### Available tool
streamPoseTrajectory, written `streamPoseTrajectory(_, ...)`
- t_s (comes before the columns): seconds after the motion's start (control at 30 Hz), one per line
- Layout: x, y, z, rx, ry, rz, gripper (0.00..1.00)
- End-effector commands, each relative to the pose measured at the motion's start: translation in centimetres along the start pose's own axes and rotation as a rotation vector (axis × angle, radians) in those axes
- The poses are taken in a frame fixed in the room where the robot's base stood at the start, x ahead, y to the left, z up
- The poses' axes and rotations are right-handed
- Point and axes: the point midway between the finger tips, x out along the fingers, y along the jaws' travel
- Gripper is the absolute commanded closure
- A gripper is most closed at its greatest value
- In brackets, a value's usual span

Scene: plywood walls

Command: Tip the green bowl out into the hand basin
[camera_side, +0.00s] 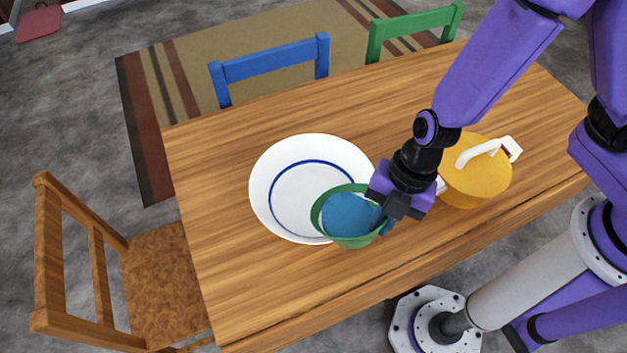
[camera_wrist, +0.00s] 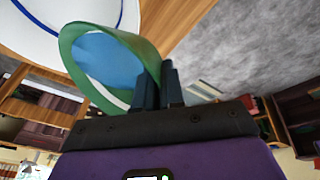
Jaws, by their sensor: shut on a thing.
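The green bowl (camera_side: 349,238) is held in the air at the lower right edge of the hand basin, with blue contents (camera_side: 348,214) showing inside. The basin (camera_side: 267,189) is a wide white bowl with a blue ring, standing on the table. My gripper (camera_side: 382,222) is shut on the green bowl's right rim. In the wrist view the green bowl (camera_wrist: 135,40) sits in front of my gripper (camera_wrist: 158,88), its rim between the fingers, and part of the white basin (camera_wrist: 40,12) shows behind it. The bowl's exact tilt is hard to tell.
A yellow pot (camera_side: 476,182) with a white handle stands on the wooden table (camera_side: 240,290), right of my gripper. A wooden chair (camera_side: 160,280) is at the left, a blue chair (camera_side: 270,66) and a green chair (camera_side: 415,27) behind. The table's left part is clear.

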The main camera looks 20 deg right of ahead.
Motion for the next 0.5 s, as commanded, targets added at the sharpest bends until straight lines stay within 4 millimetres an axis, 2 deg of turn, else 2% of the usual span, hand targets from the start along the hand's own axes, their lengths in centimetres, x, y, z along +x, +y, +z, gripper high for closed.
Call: streamPoseTrajectory(0.5,-0.09,0.76,0.45,0.019,0.042,-0.053,1.00)
